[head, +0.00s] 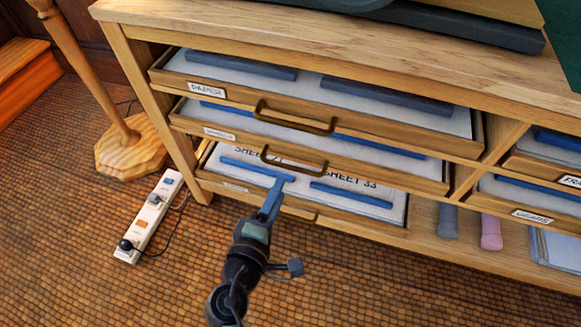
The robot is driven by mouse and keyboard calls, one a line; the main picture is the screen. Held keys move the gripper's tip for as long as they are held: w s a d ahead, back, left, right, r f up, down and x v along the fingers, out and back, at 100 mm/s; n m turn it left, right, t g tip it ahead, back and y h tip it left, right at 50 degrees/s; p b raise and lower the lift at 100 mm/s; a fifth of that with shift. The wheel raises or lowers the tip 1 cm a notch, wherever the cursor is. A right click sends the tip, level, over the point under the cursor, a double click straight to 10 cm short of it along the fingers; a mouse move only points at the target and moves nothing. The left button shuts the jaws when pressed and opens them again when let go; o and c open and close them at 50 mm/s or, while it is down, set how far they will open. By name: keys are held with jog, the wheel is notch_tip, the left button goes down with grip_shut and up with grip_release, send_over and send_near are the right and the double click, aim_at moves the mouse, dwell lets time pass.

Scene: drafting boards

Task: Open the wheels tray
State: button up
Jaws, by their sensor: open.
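Three stacked wooden trays stand pulled out to differing extents in the cabinet's left bay. The top tray (235,92) is labelled PAPER. The middle tray (375,165) has a small blurred label (219,132) that may read WHEELS, and a dark bow handle (295,161). The bottom tray (346,221) stands out, showing sheets and blue bars; its label (236,187) is too small to read. My gripper (276,190) is open, over the bottom tray's front area and below the middle handle. Its tips overlap the left blue bar in view; contact cannot be told.
A power strip (150,217) with cables lies on the floor at left, near a wooden stand (131,147). Right-bay trays include one labelled GEARS (532,216). Grey and pink rolls (490,232) lie below.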

aim_at(291, 167)
jog(key=b+x, duration=0.2)
jog(key=x, duration=0.6)
jog(key=shift+w+d, duration=0.1)
jog(key=shift+w, duration=0.2)
grip_shut()
dwell(1.0)
